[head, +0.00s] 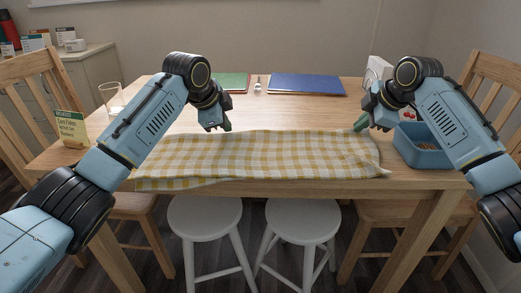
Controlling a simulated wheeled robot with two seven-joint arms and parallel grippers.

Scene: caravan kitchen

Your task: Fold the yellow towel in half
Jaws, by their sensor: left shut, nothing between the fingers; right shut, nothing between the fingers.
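The yellow and white checked towel (262,158) lies spread across the front of the wooden table, as a wide strip with slightly wavy edges. Its front edge lies along the table's front edge. My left gripper (222,127) is shut and empty at the towel's back edge, left of its middle. My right gripper (361,124) is shut and empty by the towel's back right corner. I cannot tell whether either one touches the cloth. My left arm hides part of the towel's left end.
A blue bin (422,158) stands right of the towel, partly behind my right arm. A green mat (233,82) and a blue mat (307,85) lie at the back. White stools (304,222) are in front.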

